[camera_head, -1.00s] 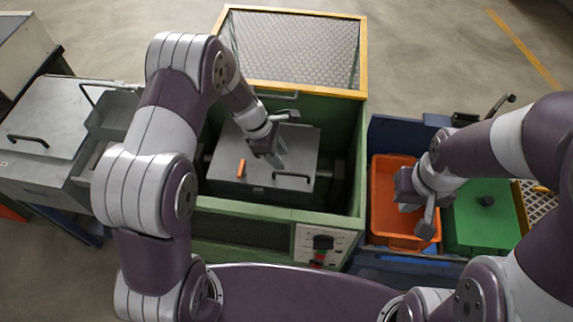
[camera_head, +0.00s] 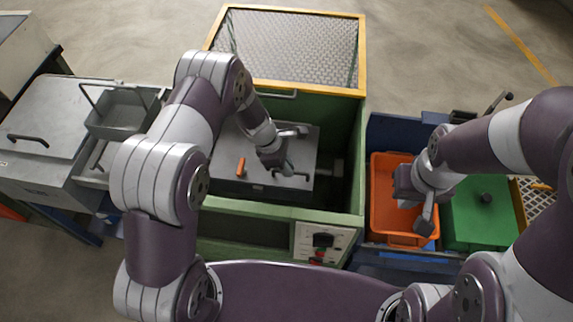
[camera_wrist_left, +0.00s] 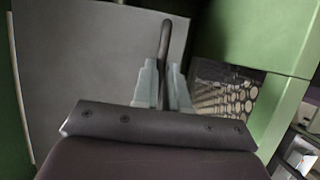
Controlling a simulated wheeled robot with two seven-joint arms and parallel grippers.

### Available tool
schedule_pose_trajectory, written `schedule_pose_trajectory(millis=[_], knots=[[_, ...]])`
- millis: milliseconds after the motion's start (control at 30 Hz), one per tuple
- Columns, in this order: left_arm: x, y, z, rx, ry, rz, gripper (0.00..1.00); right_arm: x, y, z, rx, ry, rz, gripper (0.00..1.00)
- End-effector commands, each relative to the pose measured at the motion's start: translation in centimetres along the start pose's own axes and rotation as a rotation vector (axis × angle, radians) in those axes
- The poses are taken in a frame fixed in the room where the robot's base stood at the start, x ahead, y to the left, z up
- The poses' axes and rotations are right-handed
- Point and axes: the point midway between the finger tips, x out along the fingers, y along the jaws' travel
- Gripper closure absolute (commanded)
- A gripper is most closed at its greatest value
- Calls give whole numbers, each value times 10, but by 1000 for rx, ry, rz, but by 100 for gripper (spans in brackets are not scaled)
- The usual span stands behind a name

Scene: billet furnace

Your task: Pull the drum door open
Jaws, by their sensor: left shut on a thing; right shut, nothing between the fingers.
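The drum door (camera_head: 265,188) is a flat grey panel inside the green machine (camera_head: 345,160), with an orange piece (camera_head: 241,168) on it and a dark bar handle (camera_head: 303,178) near its right front part. My left gripper (camera_head: 287,168) is over the door at this handle. In the left wrist view the dark handle (camera_wrist_left: 166,40) runs between the two pale fingers of my left gripper (camera_wrist_left: 163,85), which are shut on it. My right gripper (camera_head: 422,218) is shut and empty above the orange bin (camera_head: 377,185), apart from the door.
The machine's raised mesh lid (camera_head: 295,45) stands at the back. A control panel (camera_head: 318,242) is on its front right. A green-lidded container (camera_head: 487,205) is beside the orange bin. A grey box with a wire handle (camera_head: 120,118) and a grey cabinet (camera_head: 45,140) are at left.

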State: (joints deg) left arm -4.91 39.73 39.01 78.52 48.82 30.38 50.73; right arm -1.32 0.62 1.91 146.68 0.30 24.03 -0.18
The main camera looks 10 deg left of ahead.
Motion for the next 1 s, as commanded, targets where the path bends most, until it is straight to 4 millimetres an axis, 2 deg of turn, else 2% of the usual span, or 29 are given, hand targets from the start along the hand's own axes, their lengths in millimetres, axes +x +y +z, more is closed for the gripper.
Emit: schedule_pose_trajectory(millis=[400,700,1000], knots=[[-42,18,18,-45,-2,-110,100,-47,0,-6,0,0,0,100],[-74,47,32,-43,-2,-101,100,-52,0,-6,0,0,0,100],[-95,72,40,-43,-2,-95,100,-50,0,-6,0,0,0,100]])
